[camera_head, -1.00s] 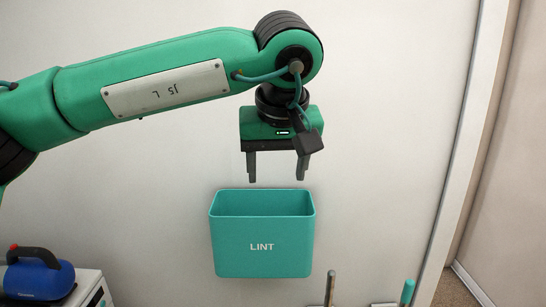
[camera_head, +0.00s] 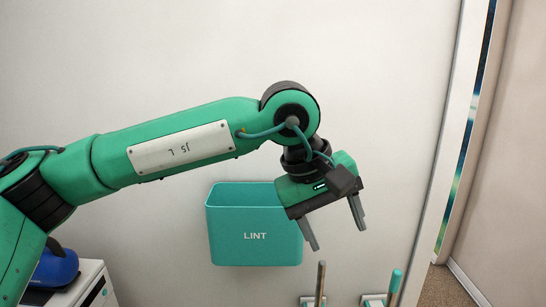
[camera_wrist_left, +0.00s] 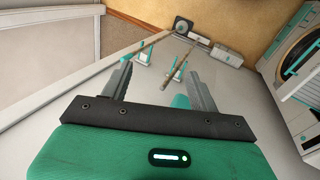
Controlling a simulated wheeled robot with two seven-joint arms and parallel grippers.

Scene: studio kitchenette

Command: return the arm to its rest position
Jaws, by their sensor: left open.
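My left arm (camera_head: 165,150) comes in from the left, and its left gripper (camera_head: 336,238) points down, tilted to the lower right. The gripper is open, its two grey fingers apart with nothing between them. The left wrist view shows the two fingers (camera_wrist_left: 160,92) spread. My right gripper is in neither view.
Two upright handles, one grey (camera_head: 320,283) and one teal-tipped (camera_head: 395,282), stand below the gripper. A blue appliance (camera_head: 54,268) sits on a white unit (camera_head: 88,286) at lower left. A doorway edge (camera_head: 440,170) stands at right. A round-doored machine (camera_wrist_left: 298,55) shows in the wrist view.

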